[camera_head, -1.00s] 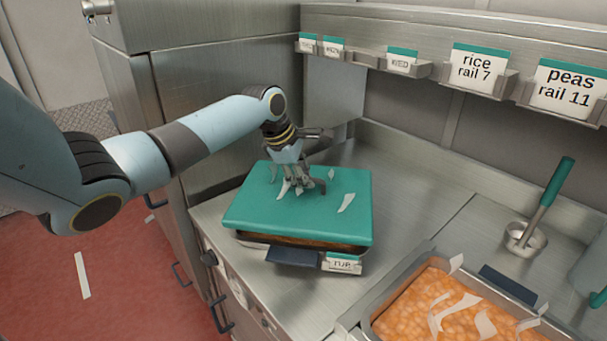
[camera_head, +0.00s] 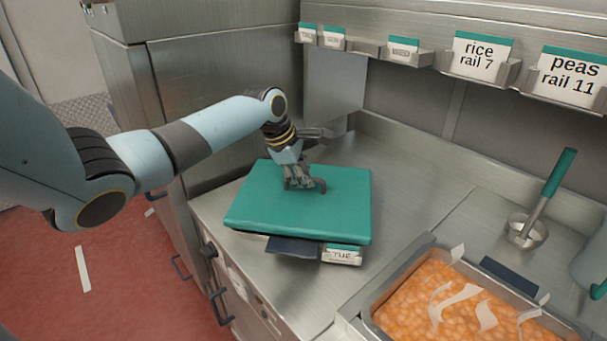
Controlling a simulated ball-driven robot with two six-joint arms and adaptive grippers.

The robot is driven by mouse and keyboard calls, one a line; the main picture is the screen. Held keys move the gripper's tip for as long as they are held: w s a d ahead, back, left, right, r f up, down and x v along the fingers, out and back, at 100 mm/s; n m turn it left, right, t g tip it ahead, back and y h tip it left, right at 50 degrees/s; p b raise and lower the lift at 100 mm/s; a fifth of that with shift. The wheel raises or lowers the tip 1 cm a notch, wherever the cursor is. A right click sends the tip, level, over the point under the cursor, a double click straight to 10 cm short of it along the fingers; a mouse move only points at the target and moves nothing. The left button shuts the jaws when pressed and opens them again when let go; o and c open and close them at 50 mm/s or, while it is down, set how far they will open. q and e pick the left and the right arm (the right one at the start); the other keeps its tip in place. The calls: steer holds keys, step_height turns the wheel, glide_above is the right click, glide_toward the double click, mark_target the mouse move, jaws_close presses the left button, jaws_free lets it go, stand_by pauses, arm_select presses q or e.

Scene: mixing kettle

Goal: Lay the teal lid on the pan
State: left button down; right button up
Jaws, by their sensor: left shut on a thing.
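The teal lid (camera_head: 335,213) is a flat square panel lying over the pan (camera_head: 262,237) on the steel counter. Only a thin part of the pan's front edge, a dark handle (camera_head: 293,248) and a white label tag (camera_head: 342,256) show below the lid. My left gripper (camera_head: 303,186) is at the top middle of the lid, shut on it; its grip point is partly hidden by the fingers. I cannot tell whether the lid touches the rim all round. My right gripper is not in view.
A tray of orange food (camera_head: 450,305) with pale strips sits in the counter at the lower right. A ladle with a teal handle (camera_head: 558,176) stands beyond it. A label rail (camera_head: 430,62) runs along the back wall. Counter right of the lid is clear.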

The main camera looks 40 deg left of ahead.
mark_target(296, 195)
arm_select(q)
steer(key=shift+f, duration=0.15)
stand_by(0.5)
steer(key=c, duration=0.8)
jaws_free()
steer(key=shift+c, duration=0.2)
steer(key=shift+p, duration=0.35)
steer(key=p+v, duration=0.2)
steer(key=p, duration=0.1)
steer(key=shift+s, duration=0.1)
steer(key=p+v, duration=0.3)
steer(key=shift+v, duration=0.95)
